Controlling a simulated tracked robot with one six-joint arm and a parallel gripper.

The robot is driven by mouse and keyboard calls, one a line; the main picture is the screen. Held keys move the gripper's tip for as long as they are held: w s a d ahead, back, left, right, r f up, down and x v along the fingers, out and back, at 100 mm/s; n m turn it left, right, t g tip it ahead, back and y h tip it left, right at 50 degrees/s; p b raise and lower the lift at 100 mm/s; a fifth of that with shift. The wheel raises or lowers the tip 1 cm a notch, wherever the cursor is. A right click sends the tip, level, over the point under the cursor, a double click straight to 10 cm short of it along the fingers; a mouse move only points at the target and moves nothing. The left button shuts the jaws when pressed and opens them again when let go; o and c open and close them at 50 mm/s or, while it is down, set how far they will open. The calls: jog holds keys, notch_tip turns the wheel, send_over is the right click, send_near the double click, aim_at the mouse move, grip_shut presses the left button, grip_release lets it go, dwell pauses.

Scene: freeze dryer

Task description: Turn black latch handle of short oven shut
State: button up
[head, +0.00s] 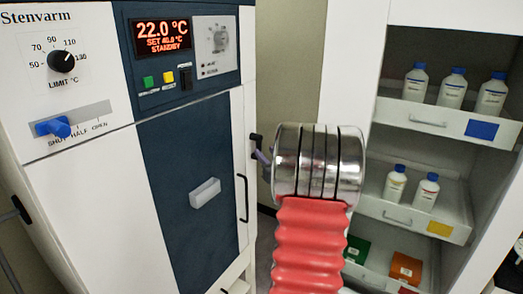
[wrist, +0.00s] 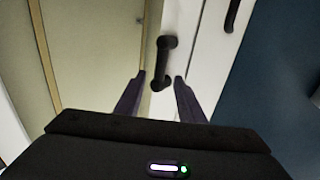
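The black latch handle (head: 256,139) sticks out from the right side edge of the white oven (head: 90,185) with the dark blue door (head: 185,190). In the wrist view the latch handle (wrist: 164,60) is a short black lever. It points down and slightly left from its pivot. My gripper (head: 262,157) is beside it in the head view, partly hidden behind my arm. In the wrist view my gripper (wrist: 159,76) is open, with the lever's lower end between the fingertips. No contact with either finger is visible.
A black vertical pull handle (head: 243,198) is on the oven front, near the latch. The oven has a lit display (head: 161,35) and a blue lever (head: 55,127) on its front.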

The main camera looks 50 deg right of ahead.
aim_at(259, 147)
jog(key=shift+x, duration=2.2)
grip_shut()
jog(key=shift+a, duration=0.15)
